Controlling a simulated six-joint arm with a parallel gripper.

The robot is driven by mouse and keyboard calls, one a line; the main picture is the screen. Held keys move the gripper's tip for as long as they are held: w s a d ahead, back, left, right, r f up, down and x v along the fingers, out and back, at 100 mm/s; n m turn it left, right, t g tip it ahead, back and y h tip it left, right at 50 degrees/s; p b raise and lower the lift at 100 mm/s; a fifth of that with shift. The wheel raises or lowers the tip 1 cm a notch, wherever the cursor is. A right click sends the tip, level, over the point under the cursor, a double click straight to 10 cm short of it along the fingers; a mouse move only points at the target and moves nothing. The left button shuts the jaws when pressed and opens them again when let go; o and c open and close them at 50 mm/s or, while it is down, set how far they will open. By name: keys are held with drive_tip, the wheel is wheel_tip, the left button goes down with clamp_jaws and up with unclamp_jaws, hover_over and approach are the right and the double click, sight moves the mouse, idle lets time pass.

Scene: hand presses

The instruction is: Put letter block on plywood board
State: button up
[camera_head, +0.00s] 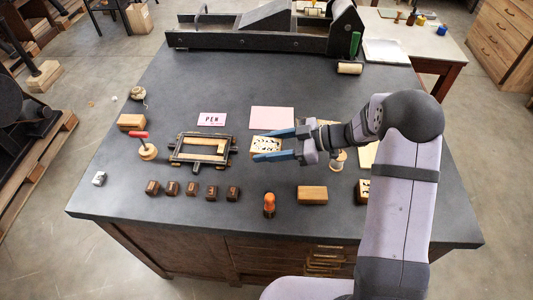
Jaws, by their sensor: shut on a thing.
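My gripper (261,145) is over the middle of the dark table, its two blue fingers pointing left. It is shut on a pale block with black marks (266,147), which shows between the fingers and appears to be the letter block. I cannot tell how high it is held. A pale yellow flat piece (366,155), likely the plywood board, lies to the right of my gripper. My arm hides part of it. Another pale piece with black marks (362,188) is partly hidden behind my arm at the lower right.
Left of my gripper stands a dark metal frame (200,150). A row of small dark blocks (192,188), an orange-topped handle (269,204) and a wooden block (312,195) stand near the front edge. A pink sheet (272,117) lies behind. A large press (265,40) fills the back.

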drive_tip(key=shift+r, duration=0.3)
